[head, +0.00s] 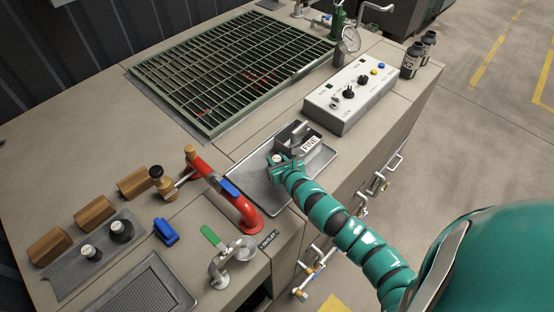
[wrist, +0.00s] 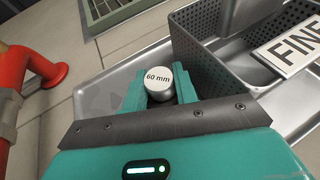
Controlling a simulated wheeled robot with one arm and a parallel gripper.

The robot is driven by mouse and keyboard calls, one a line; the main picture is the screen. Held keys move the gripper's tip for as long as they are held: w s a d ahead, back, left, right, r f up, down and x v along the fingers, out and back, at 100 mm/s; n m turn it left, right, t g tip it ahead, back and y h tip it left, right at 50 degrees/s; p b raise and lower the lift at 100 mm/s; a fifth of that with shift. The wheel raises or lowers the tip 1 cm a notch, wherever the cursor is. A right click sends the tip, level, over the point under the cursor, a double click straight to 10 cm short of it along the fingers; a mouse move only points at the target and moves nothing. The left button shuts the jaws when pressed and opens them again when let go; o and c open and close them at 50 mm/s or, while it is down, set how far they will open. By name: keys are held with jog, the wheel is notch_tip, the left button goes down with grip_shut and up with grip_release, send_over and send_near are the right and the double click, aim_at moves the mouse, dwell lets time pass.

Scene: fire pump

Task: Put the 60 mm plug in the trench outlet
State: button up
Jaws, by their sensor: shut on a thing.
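My gripper (head: 277,163) is over the steel tray (head: 257,185), at the left of a grey perforated basket. It is shut on the 60 mm plug (wrist: 158,82), a pale cylinder whose top label reads "60 mm" in the wrist view. The plug's white top also shows between the fingers in the head view (head: 277,158). Its lower part is hidden by the fingers, so I cannot tell whether it touches the tray. I cannot pick out the trench outlet for certain; the green grating (head: 235,72) covers a recess behind the tray.
The basket (wrist: 197,58) bears a "FINE" sign (wrist: 290,45). A red pipe (head: 240,203) stands left of the tray. Two dark plugs (head: 121,231) with white tops sit on a grey mat (head: 70,285) at lower left. A control box (head: 350,95) stands at right. Bench left of the grating is clear.

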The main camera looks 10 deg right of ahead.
jog(key=shift+f, duration=0.25)
jog(key=o, duration=0.8)
jog(key=shift+r, duration=0.1)
